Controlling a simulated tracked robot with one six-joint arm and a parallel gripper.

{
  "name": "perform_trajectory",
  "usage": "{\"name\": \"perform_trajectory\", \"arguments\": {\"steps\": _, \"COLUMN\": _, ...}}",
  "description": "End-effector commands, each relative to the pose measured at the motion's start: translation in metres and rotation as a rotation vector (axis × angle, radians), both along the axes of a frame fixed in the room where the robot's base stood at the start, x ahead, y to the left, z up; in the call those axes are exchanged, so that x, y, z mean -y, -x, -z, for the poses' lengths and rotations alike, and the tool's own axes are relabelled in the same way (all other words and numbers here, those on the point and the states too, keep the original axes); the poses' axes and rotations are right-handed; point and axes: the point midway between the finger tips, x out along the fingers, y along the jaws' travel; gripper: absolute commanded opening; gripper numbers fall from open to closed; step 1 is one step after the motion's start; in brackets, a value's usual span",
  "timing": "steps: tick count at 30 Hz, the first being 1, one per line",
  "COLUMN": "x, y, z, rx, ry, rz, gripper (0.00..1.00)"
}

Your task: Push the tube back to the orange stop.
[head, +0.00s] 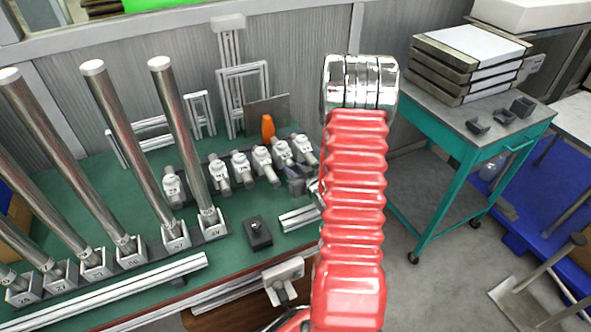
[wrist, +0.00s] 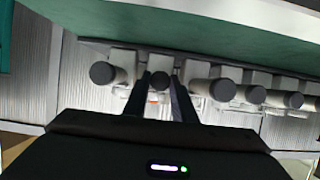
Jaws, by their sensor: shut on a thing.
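A row of short grey tubes sits in white numbered clamps on the green bench in the head view. An orange stop (head: 267,127) stands upright behind the row. In the wrist view my gripper (wrist: 160,88) has its two dark fingers close on either side of one dark-ended tube (wrist: 160,78), shut on it. That tube's end looks smaller than its neighbours' ends. A bit of orange (wrist: 153,98) shows just beyond it. In the head view my gripper (head: 298,185) is mostly hidden by my red arm, at the row's right end; the gap between tube and stop cannot be judged.
Neighbouring tubes (wrist: 103,73) (wrist: 222,90) stand close on both sides. Tall steel posts (head: 180,130) rise at the left. A small black block (head: 257,232) and aluminium rails (head: 150,290) lie in front. A teal cart (head: 470,140) stands right of the bench.

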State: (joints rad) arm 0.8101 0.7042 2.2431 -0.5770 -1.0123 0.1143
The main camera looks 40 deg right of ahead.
Motion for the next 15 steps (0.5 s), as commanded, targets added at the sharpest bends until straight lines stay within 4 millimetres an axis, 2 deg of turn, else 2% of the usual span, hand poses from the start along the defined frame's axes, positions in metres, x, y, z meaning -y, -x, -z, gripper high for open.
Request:
{"name": "perform_trajectory", "arguments": {"steps": 4, "x": 0.003, "y": -0.006, "z": 0.0, "rx": 0.001, "ry": 0.002, "rz": 0.001, "gripper": 0.0}}
{"name": "perform_trajectory", "arguments": {"steps": 10, "x": 0.009, "y": -0.027, "z": 0.0, "rx": 0.0, "ry": 0.0, "rz": 0.001, "gripper": 0.0}}
{"name": "perform_trajectory", "arguments": {"steps": 15, "x": 0.01, "y": -0.03, "z": 0.0, "rx": -0.001, "ry": 0.0, "rz": 0.003, "gripper": 0.0}}
